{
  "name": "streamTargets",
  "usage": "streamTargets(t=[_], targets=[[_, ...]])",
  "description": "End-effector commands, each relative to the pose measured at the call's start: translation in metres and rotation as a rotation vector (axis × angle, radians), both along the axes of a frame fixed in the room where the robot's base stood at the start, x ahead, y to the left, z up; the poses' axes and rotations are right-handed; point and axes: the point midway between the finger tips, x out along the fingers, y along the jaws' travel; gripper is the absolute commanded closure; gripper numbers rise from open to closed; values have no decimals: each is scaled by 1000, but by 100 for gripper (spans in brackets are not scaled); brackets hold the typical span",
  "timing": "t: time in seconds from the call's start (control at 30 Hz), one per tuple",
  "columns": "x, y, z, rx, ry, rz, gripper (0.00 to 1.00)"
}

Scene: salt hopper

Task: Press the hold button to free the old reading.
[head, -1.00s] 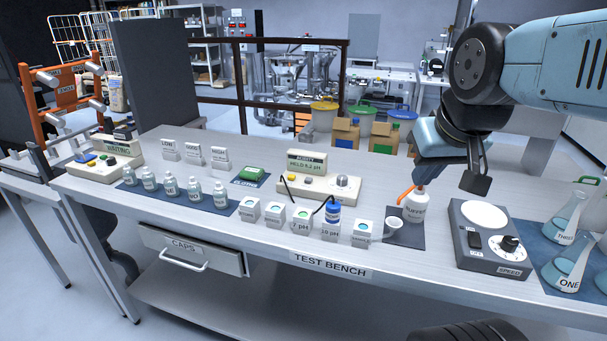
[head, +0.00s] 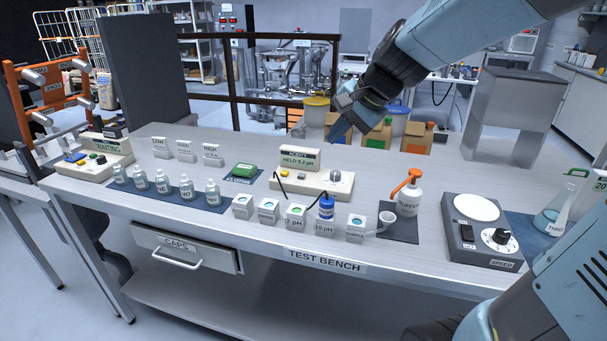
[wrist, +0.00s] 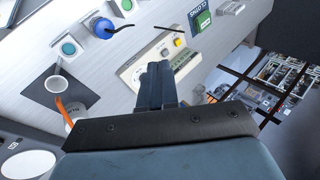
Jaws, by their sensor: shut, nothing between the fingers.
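The acidity meter (head: 312,184) stands on the test bench, its display (head: 299,159) reading "HELD 8.2 pH". It has small buttons on its left part and a grey dial (head: 341,177) on its right. The meter also shows in the wrist view (wrist: 183,59), with a yellow button (wrist: 178,42) and a paler button beside it. The button labels are too small to read. My gripper (head: 337,135) is shut and empty, above and behind the right part of the meter, apart from it. In the wrist view my fingers (wrist: 155,72) hide part of the meter.
In front stand several sample cups (head: 296,217) and a blue-capped probe (head: 326,207). A buffer bottle (head: 409,195) with an orange spout and a white cup (head: 386,220) stand to the right, beside a stirrer (head: 480,237).

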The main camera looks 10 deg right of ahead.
Motion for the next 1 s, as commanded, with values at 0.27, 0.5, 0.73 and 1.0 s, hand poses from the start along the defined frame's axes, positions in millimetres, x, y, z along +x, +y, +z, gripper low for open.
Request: streamTargets(t=[0.27,0.5,0.73,1.0], targets=[[87,30,-31,264,149,-276,100],[148,47,-65,439,266,-504,100],[174,52,-84,513,319,-614,100],[177,52,-86,523,324,-627,100]])
